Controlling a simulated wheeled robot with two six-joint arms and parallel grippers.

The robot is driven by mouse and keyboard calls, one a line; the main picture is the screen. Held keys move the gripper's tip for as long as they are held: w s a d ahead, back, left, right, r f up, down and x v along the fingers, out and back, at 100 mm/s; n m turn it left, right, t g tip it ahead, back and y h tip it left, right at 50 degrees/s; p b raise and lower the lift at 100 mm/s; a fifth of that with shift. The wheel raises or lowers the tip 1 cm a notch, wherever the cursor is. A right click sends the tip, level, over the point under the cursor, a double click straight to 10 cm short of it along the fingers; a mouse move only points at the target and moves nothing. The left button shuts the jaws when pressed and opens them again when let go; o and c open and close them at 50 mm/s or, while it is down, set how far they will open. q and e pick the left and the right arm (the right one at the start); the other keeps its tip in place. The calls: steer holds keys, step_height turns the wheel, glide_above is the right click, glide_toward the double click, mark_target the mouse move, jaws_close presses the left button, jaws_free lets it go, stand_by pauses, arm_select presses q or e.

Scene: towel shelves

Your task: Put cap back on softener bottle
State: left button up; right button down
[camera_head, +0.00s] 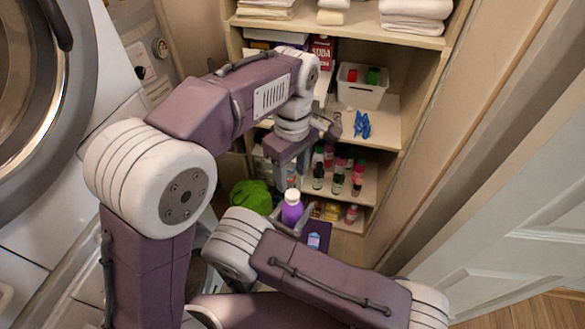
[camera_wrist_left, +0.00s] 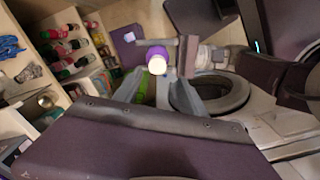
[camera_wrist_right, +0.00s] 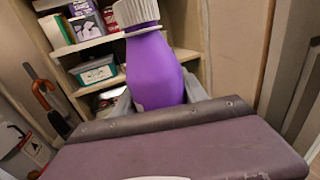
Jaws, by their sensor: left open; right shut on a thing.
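The purple softener bottle (camera_head: 292,211) is upright in my right gripper (camera_head: 293,224); it fills the middle of the right wrist view (camera_wrist_right: 155,75). A white ribbed cap (camera_wrist_right: 137,13) sits on its top, its upper edge cut off there. The cap also shows in the head view (camera_head: 292,195) and the left wrist view (camera_wrist_left: 157,65). I cannot tell how tightly it sits. My left gripper (camera_head: 290,176) is open above the bottle, pointing down. In the left wrist view the cap lies just beyond the open fingers (camera_wrist_left: 162,85), with nothing between them.
Shelves behind hold a white bin (camera_head: 360,94), a blue clip (camera_head: 362,124), several small bottles (camera_head: 338,183) and folded towels (camera_head: 415,25). A green cloth (camera_head: 251,196) lies low beside the shelves. A washer (camera_head: 40,110) stands left, a white door (camera_head: 510,220) right.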

mark_target(292, 194)
arm_select(q)
steer(key=shift+r+n, duration=0.15)
steer(key=shift+n, duration=0.45)
steer(key=shift+w+d+r, duration=0.1)
steer(key=shift+w+r, duration=0.05)
steer(key=shift+r, duration=0.1)
steer(key=shift+f, duration=0.1)
step_height(292, 194, down, 8)
steer(key=shift+r, duration=0.1)
